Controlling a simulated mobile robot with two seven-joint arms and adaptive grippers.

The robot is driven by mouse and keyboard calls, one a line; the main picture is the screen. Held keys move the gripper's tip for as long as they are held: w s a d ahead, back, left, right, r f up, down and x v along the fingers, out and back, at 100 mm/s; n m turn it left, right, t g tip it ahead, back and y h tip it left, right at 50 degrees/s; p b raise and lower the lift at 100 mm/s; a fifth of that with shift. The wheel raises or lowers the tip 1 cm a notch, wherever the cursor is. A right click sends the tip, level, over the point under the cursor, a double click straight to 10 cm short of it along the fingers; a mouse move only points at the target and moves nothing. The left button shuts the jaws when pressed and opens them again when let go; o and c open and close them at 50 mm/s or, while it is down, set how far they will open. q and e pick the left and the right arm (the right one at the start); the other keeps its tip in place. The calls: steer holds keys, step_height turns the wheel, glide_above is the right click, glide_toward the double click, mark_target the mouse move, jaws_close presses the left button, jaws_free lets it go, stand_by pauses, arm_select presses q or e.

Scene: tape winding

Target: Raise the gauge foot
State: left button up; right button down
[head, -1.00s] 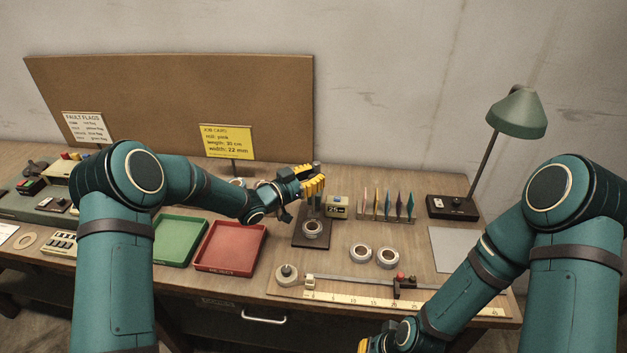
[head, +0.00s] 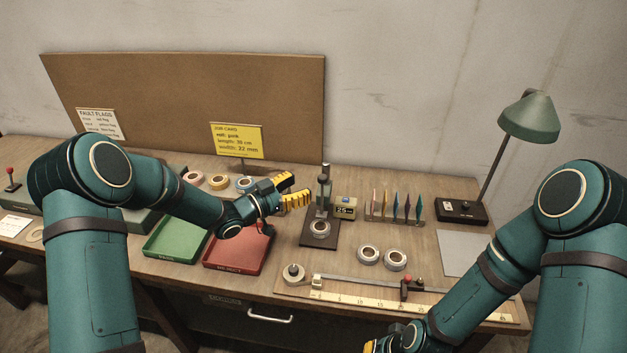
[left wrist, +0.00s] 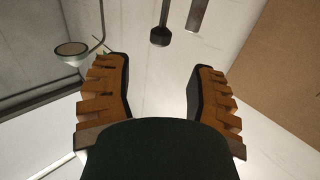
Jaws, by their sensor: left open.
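The gauge stand (head: 325,190) rises from a dark base plate (head: 308,241) in the middle of the bench. A tape roll (head: 320,229) lies on that base. A small display box (head: 345,205) stands to the right; its figures are too small to read surely. The foot is hard to make out in the head view. My left gripper (head: 293,191) is open and empty, just left of the stand's upper part and apart from it. The left wrist view shows its spread fingers (left wrist: 160,95) and a dark round-ended rod (left wrist: 160,36) beyond them. My right gripper (head: 370,347) is mostly cut off.
A red tray (head: 237,266) and a green tray (head: 170,252) lie left of the stand. Two rolls (head: 368,255) and a ruler board (head: 450,312) are in front. Coloured flags (head: 395,208) and a lamp (head: 529,119) stand to the right.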

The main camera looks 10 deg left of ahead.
arm_select(q)
steer(key=shift+v, duration=2)
